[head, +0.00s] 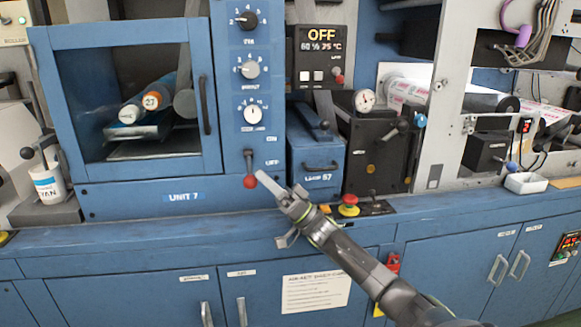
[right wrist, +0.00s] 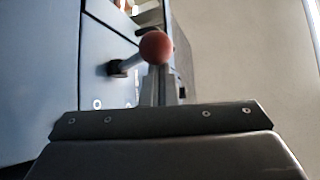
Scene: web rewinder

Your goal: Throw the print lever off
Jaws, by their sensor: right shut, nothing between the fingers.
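The print lever (head: 249,168) is a short grey arm with a red ball knob, on the blue Unit 7 panel below a column of dials. It points down from its pivot, with the ball at its lower end. Small labels that look like ON and OFF stand to its right. My right gripper (head: 263,179) is shut and empty, its tips just right of the red ball. In the right wrist view the red ball (right wrist: 156,46) shows at the ends of my fingers; I cannot tell whether they touch it. My left gripper is not in view.
A blue box with a handle (head: 318,165) stands right of the lever. A red mushroom button (head: 349,199) sits on the ledge near my right arm. A windowed cabinet door (head: 130,100) is at the left. Blue cupboards run below the ledge.

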